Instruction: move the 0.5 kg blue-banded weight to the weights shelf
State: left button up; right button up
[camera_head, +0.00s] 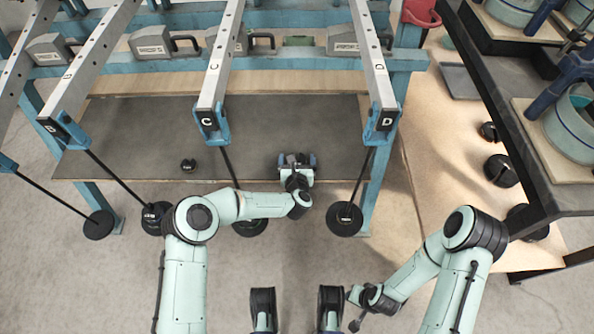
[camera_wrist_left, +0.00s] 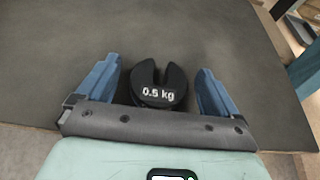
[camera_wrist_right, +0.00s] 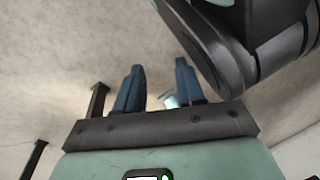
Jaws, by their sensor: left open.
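A black slotted weight marked 0.5 kg (camera_wrist_left: 160,88) stands on the dark grey mat between the fingers of my left gripper (camera_wrist_left: 160,90). The fingers are spread, with a gap on each side of the weight. No blue band shows on it from here. In the head view my left gripper (camera_head: 297,160) is over the mat's front right part and mostly hides that weight. My right gripper (camera_wrist_right: 158,90) is empty and its fingers are a little apart. A low wooden board (camera_head: 440,140) at the right, which may be the weights shelf, holds several black weights (camera_head: 500,170).
A small black weight (camera_head: 188,165) stands on the dark mat (camera_head: 130,125) to the left. Inclined lever beams (camera_head: 222,60) cross above, with black disc weights (camera_head: 344,219) hanging from rods.

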pick_arm(q)
jog(key=p+v, duration=0.3)
jog(key=v, duration=0.8)
jog(key=shift+s, duration=0.3)
pick_arm(e)
jog(key=w+a+r+t, duration=0.1)
jog(key=w+r, duration=0.2)
jog(key=r, duration=0.2)
jog(key=shift+w+a+r+t, duration=0.3)
jog(key=shift+w+r, duration=0.1)
pick_arm(q)
jog(key=shift+r, duration=0.1)
